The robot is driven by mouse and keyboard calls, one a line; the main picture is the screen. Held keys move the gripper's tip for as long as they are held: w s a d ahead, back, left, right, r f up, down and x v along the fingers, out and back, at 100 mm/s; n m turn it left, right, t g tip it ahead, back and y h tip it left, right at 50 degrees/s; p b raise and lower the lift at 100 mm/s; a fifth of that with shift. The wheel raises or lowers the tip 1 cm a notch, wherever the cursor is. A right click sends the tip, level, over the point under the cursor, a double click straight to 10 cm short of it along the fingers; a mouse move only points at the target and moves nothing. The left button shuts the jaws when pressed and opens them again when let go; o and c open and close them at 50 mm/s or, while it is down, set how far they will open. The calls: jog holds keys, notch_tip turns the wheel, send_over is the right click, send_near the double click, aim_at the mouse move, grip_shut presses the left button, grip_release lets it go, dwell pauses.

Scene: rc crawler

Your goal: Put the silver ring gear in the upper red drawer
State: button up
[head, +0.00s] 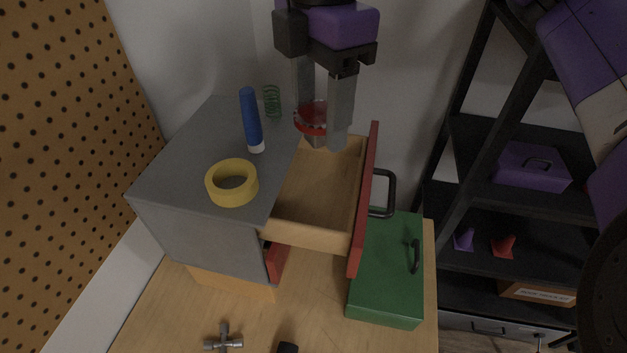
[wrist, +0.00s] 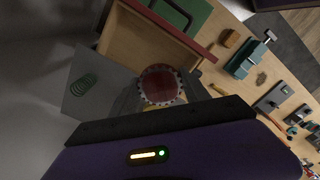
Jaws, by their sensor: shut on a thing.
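My gripper (head: 322,138) points down and is shut on a toothed ring gear (head: 312,121). In the wrist view the gear (wrist: 161,85) shows a pale silver toothed rim and a dark red middle. The upper red drawer (head: 362,215) is pulled out of the grey cabinet, and its wooden inside is bare where visible. The gripper and gear show over the drawer's far end in the head view; their height above it is hard to tell. The drawer also shows in the wrist view (wrist: 150,45), beyond the gear.
A yellow tape roll (head: 232,183), a blue marker (head: 251,120) and a green spring (head: 271,103) are on the cabinet top (head: 190,150). A green box (head: 386,275) stands right of the drawer. A lug wrench (head: 223,338) lies in front. A black shelf is at right.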

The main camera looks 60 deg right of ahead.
aim_at(319, 205)
notch_tip(319, 205, down, 13)
jog(key=shift+f, duration=0.1)
dwell(0.4)
jog(key=shift+f, duration=0.15)
jog(key=o, duration=1.2)
notch_tip(319, 205, up, 12)
jog(key=shift+r+b, duration=0.25)
jog(key=shift+b, duration=0.05)
jog(key=shift+s, duration=0.1)
